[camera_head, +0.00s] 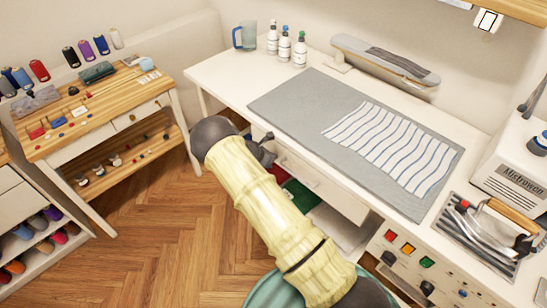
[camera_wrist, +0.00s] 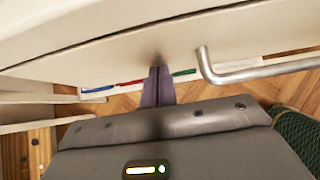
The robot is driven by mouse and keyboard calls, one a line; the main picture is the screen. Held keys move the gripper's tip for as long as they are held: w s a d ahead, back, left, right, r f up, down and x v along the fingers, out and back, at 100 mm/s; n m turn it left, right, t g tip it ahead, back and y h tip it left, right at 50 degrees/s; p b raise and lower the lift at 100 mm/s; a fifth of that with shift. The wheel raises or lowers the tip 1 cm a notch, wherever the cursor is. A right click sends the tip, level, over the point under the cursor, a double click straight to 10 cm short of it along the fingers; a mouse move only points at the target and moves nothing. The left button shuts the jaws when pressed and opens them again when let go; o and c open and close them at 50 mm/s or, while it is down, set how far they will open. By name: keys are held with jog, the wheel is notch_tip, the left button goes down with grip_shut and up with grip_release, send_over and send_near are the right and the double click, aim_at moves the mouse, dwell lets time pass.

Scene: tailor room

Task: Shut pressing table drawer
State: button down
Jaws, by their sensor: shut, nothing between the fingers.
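The white pressing table (camera_head: 228,88) runs along the wall in the head view. Its drawer front (camera_head: 335,192) is below the tabletop edge, partly covered by my arm. How far the drawer stands out is hard to tell. In the wrist view a pale panel, seemingly the drawer front (camera_wrist: 110,45), spans the top, with a bent metal handle (camera_wrist: 245,72) to the right of my fingers. My gripper (camera_wrist: 158,72) is shut and empty, its tips at or very close to the panel; contact cannot be told. In the head view my gripper (camera_head: 266,142) shows as a dark part beside the table front.
A grey mat (camera_head: 290,98) with striped cloth (camera_head: 395,145) lies on the tabletop. Bottles (camera_head: 284,45), a blue mug (camera_head: 245,36) and an iron (camera_head: 505,230) stand there too. Folded fabrics (camera_head: 300,196) lie below the drawer. Open wooden floor (camera_head: 160,225) is at the left.

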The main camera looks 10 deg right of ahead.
jog(key=shift+w+d+r, duration=0.2)
jog(key=shift+d, duration=0.15)
